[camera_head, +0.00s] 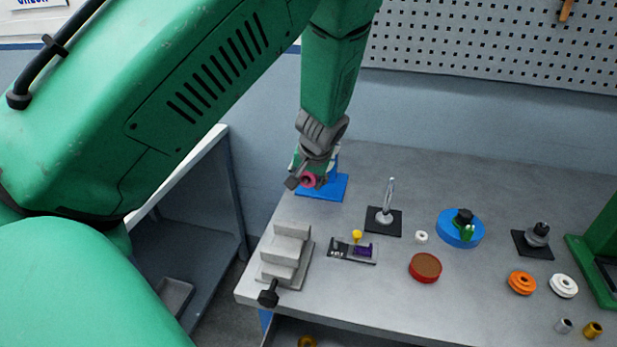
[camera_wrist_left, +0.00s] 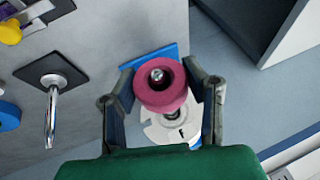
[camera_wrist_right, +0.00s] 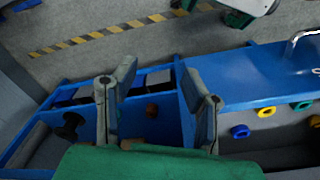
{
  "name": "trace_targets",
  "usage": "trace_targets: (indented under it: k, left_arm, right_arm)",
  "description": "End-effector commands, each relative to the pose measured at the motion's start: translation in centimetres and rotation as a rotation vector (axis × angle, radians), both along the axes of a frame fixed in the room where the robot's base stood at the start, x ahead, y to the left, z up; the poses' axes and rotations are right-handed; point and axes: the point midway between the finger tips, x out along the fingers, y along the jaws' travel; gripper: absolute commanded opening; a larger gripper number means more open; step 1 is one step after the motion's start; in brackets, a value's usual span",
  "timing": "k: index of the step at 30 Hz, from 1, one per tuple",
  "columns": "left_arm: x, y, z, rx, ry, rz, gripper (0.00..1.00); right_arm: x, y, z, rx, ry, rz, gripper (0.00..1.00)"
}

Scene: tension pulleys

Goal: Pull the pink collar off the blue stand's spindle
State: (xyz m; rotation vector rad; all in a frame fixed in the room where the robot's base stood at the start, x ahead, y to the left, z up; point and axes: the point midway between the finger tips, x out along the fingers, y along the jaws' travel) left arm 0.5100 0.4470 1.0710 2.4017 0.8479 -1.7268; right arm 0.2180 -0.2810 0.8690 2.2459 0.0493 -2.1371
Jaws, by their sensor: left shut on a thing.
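The pink collar (camera_wrist_left: 162,103) sits between the two fingers of my left gripper (camera_wrist_left: 160,74), which is shut on it from both sides. A round metal end, apparently the spindle (camera_wrist_left: 157,75), shows in the collar's hole; I cannot tell how far along it the collar sits. The blue stand (camera_head: 335,189) is at the back left of the bench, its base partly hidden behind the gripper. The collar also shows in the head view (camera_head: 309,180). My right gripper (camera_wrist_right: 157,88) is open and empty, away from the stand, with blue drawers below it.
A grey stepped block (camera_head: 287,250) stands at the bench's front left. A metal post on a black base (camera_head: 384,222) is right of the stand. Beyond it are a blue disc (camera_head: 452,232), a red round container (camera_head: 424,268) and an orange pulley (camera_head: 521,283). A pegboard (camera_head: 480,50) rises behind.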

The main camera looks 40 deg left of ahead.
Motion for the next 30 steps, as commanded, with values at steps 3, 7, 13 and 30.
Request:
trace_targets:
  k: [3,7,13,30]
  left_arm:
    - [0.0,0.0,0.0,0.000,0.000,0.000,0.12]
    - [0.0,0.0,0.0,0.000,0.000,0.000,0.12]
    - [-0.7,-0.4,0.1,0.000,0.001,0.001,0.12]
    - [-3.0,-1.6,0.0,0.000,0.001,0.000,0.12]
  right_arm:
    - [0.0,0.0,0.0,0.000,0.000,0.000,0.40]
    - [0.0,0.0,0.0,0.000,0.000,0.000,0.40]
    - [0.0,0.0,0.3,0.000,0.000,0.000,0.40]
    - [0.0,0.0,1.1,0.000,0.000,0.000,0.40]
